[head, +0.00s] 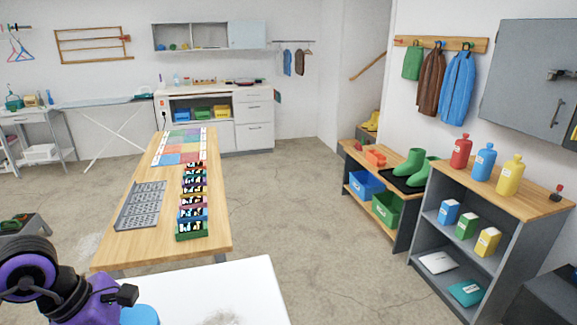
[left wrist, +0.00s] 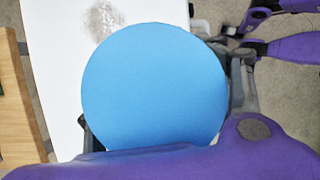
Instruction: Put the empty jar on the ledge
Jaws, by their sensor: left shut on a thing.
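A round, flat blue top (left wrist: 155,85) fills the middle of the left wrist view. It looks like the lid of a jar, but its sides and contents are hidden, so I cannot tell whether it is empty. A sliver of it shows at the bottom of the head view (head: 140,315). My left gripper (left wrist: 163,105) is shut on this thing, with dark finger parts showing at its left and right edges. A white surface (head: 235,290) lies beside and below it. I cannot single out a ledge. My right gripper is not identifiable.
A wooden table (head: 215,235) with a grey rack (head: 142,205) and several coloured boxes stands ahead. A grey shelf unit (head: 525,205) holding bottles and a bench (head: 350,152) with green boots (head: 408,163) stand at right. Floor between is clear. The white surface has a greyish patch (left wrist: 103,20).

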